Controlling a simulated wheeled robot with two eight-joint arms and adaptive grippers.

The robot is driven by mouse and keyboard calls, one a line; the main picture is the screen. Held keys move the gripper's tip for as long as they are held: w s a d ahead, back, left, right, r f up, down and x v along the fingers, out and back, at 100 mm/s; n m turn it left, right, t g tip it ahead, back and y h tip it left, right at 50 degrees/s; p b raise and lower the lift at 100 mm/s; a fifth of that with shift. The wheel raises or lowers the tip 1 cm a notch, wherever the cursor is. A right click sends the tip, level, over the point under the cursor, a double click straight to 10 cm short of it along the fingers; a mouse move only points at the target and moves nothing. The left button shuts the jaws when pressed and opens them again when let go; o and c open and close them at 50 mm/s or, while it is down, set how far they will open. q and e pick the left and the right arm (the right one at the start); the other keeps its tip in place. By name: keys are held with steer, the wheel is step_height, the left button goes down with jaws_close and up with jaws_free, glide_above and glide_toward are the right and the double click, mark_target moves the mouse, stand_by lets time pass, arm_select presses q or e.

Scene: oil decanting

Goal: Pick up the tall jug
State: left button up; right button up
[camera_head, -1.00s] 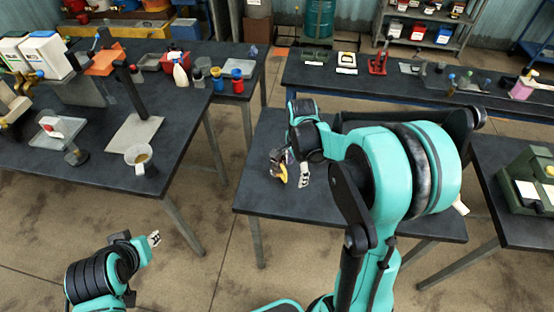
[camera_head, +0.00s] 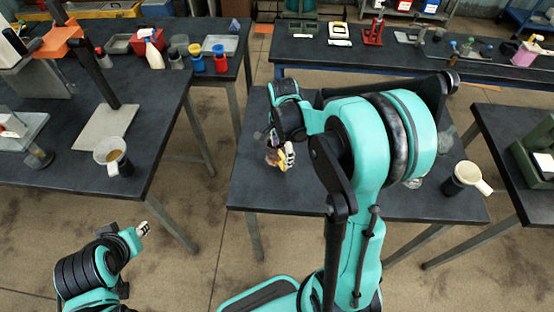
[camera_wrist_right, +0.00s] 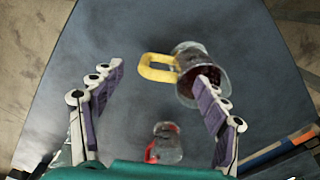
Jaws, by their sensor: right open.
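A glass jug with a yellow handle and dark contents (camera_wrist_right: 187,91) is on the table in the right wrist view. A smaller-looking glass jug with a red handle (camera_wrist_right: 168,150) shows lower in that view. I cannot tell their true heights. My right gripper (camera_wrist_right: 161,73) is open, its fingers either side of the yellow handle; the right finger overlaps the jug's body, and contact is unclear. In the head view my right gripper (camera_head: 284,156) is beside the yellow patch, with the jug mostly hidden. My left gripper (camera_head: 143,228) is low at left, over the floor, away from the jugs.
A similar cup (camera_head: 113,157) stands on the left table. My right arm hides much of the middle table.

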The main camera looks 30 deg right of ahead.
step_height(320, 180, down, 8)
steer(key=shift+d+r+b, duration=0.1)
steer(key=shift+b, duration=1)
steer(key=c, duration=1.7)
